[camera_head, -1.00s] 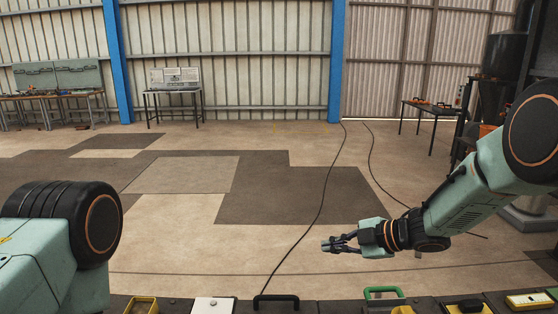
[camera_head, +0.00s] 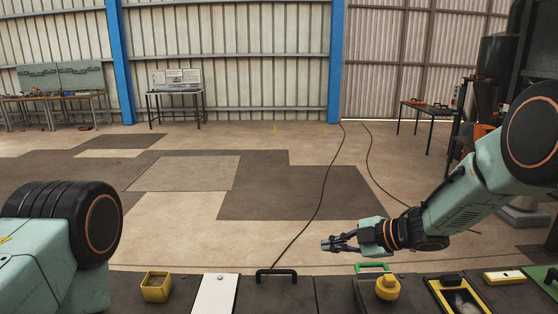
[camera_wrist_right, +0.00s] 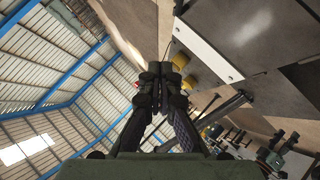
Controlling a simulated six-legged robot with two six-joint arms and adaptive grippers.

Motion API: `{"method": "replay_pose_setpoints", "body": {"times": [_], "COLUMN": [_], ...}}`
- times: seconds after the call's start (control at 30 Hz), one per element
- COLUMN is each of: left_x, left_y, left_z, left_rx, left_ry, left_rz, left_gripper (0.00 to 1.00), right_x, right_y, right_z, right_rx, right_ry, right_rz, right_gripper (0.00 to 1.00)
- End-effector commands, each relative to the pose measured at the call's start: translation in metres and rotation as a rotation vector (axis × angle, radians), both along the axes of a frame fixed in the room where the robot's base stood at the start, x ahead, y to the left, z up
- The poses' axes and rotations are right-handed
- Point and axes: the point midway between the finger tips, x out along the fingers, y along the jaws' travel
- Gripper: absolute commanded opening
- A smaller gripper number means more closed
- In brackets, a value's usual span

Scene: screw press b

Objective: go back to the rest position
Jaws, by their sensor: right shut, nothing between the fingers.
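My right gripper (camera_head: 334,243) is shut and empty. It hangs in the air above and behind the dark bench top, with its fingers pointing left in the head view. The right wrist view also shows its closed fingers (camera_wrist_right: 160,78) from behind, with nothing between them. My left gripper is out of view; only part of that arm shows at the left edge of the head view.
Along the dark bench (camera_head: 305,291) stand a yellow open box (camera_head: 156,287), a white plate (camera_head: 215,295), a black handle (camera_head: 276,273), a green handle (camera_head: 372,266), a yellow knob (camera_head: 388,288) and a yellow-rimmed tray (camera_head: 433,290). Open floor (camera_head: 185,219) lies behind.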

Motion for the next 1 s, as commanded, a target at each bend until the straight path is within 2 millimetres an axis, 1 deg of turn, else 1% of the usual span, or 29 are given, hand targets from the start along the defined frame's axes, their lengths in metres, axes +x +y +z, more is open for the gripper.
{"method": "replay_pose_setpoints", "body": {"times": [0.1,0.13,0.2,0.37,0.47,0.57,0.67,0.7,0.77,0.8,0.87,0.9,0.97,1.0], "left_x": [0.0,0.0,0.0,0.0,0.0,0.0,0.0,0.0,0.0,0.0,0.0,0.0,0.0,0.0], "left_y": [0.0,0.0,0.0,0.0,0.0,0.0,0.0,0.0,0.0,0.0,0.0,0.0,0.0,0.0], "left_z": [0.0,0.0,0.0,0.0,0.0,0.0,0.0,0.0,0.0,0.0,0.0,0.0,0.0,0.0], "left_rx": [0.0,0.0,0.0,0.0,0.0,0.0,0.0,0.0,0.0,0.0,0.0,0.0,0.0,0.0], "left_ry": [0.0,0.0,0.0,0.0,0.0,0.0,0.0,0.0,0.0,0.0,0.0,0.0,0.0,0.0], "left_rz": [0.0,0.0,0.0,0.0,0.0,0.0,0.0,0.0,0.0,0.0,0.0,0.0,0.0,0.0], "left_gripper": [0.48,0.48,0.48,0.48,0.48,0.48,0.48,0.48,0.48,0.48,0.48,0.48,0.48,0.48], "right_x": [0.001,-0.001,-0.01,-0.029,-0.046,-0.067,-0.1,-0.117,-0.148,-0.17,-0.203,-0.226,-0.261,-0.285], "right_y": [0.0,0.001,0.003,0.005,0.005,0.003,-0.001,-0.005,-0.011,-0.016,-0.025,-0.031,-0.041,-0.047], "right_z": [0.0,-0.003,-0.019,-0.049,-0.071,-0.096,-0.128,-0.143,-0.166,-0.18,-0.199,-0.209,-0.223,-0.229], "right_rx": [0.0,0.004,0.04,0.11,0.152,0.192,0.231,0.243,0.257,0.259,0.256,0.249,0.232,0.216], "right_ry": [-0.001,0.008,0.068,0.186,0.273,0.373,0.502,0.564,0.662,0.725,0.813,0.867,0.94,0.984], "right_rz": [0.001,-0.004,-0.052,-0.166,-0.251,-0.354,-0.492,-0.562,-0.68,-0.763,-0.884,-0.965,-1.086,-1.162], "right_gripper": [0.0,0.0,0.0,0.0,0.0,0.0,0.0,0.0,0.0,0.0,0.0,0.0,0.0,0.0]}}
